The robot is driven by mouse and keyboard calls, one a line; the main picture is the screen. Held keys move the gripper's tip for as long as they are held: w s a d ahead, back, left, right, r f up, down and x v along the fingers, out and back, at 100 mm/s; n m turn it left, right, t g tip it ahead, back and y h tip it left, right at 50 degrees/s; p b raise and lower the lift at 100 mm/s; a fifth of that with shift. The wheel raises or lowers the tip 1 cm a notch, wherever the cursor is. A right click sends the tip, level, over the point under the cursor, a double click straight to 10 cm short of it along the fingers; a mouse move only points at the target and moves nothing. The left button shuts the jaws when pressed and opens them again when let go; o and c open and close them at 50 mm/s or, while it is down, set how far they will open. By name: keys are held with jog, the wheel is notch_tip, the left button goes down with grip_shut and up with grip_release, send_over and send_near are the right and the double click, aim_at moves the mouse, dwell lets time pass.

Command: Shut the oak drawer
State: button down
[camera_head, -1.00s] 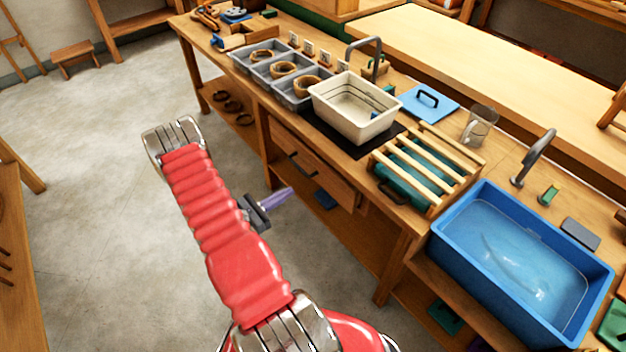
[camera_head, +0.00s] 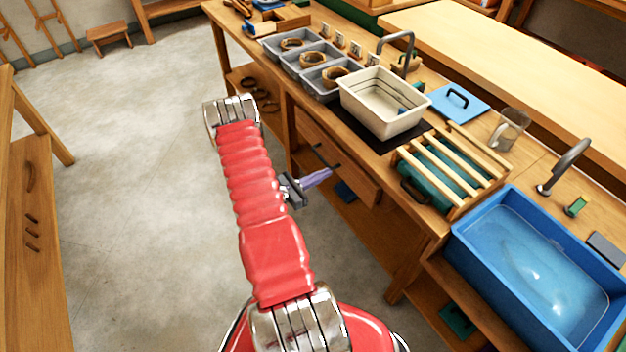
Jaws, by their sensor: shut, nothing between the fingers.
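The oak drawer (camera_head: 352,172) is under the wooden workbench, near the middle of the head view. Its front carries a dark bar handle (camera_head: 317,154). I cannot tell clearly how far it stands out from the bench. My gripper (camera_head: 326,174) is shut and empty, with its purple-grey fingers pointing right toward the drawer front. The fingertips overlap the drawer front in the picture, just below the right end of the handle. I cannot tell whether they touch it. My red arm hides part of the floor and the area left of the drawer.
The bench top holds grey bins (camera_head: 305,62), a cream basin (camera_head: 384,103), a slatted rack (camera_head: 452,167) and a blue water tub (camera_head: 540,262). A lower shelf (camera_head: 375,228) runs under the drawer. A wooden cabinet (camera_head: 35,230) stands at left. The floor between is clear.

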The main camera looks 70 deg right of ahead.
aim_at(347, 162)
jog(key=x, duration=0.7)
jog(key=shift+s+d, duration=0.1)
